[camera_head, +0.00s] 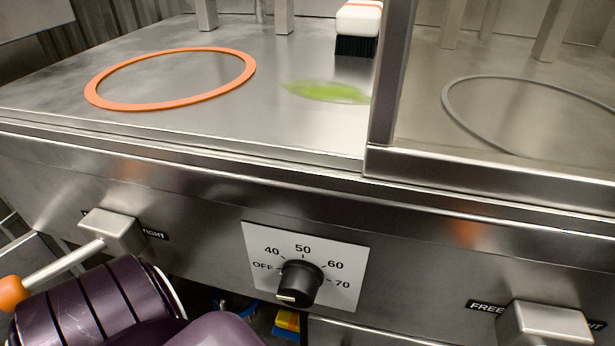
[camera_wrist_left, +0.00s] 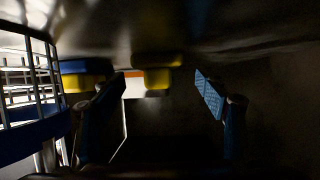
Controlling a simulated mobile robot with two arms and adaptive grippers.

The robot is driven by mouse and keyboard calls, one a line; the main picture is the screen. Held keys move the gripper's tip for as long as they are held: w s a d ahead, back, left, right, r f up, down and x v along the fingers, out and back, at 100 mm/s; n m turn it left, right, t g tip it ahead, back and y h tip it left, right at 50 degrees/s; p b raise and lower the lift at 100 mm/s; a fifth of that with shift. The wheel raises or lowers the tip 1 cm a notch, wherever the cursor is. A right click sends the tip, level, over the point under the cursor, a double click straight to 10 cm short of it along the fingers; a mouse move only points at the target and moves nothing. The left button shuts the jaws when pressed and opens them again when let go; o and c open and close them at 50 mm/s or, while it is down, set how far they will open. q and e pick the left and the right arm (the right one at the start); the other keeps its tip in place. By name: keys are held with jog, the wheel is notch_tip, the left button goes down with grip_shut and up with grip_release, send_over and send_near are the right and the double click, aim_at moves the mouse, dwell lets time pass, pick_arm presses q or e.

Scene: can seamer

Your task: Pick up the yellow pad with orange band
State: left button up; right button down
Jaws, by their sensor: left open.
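In the head view, a small yellow pad with an orange band (camera_head: 288,320) shows partly in the dark space under the counter, below the dial. In the left wrist view, a yellow block (camera_wrist_left: 157,78) lies ahead between the fingers of my left gripper (camera_wrist_left: 163,90). A thin orange strip shows just left of that block; I cannot tell whether it belongs to it. My left gripper is open and empty, with the block beyond its fingertips. In the head view only my purple left arm shows, and the gripper is hidden. My right gripper is not in view.
A blue and yellow block (camera_wrist_left: 84,76) sits by the left finger, next to a wire rack (camera_wrist_left: 38,85). The counter front with its dial (camera_head: 299,283) and lever (camera_head: 112,232) overhangs the space.

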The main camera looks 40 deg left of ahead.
pick_arm(q)
jog(key=b+x, duration=0.2)
jog(key=x, duration=0.2)
jog(key=shift+s+d+b, duration=0.15)
jog(key=shift+b, duration=0.25)
jog(key=shift+w+d, duration=0.25)
jog(key=shift+d, duration=0.2)
jog(key=shift+c, duration=0.5)
jog(key=c, duration=1.1)
jog(key=shift+r, duration=0.1)
jog(key=shift+c, duration=0.2)
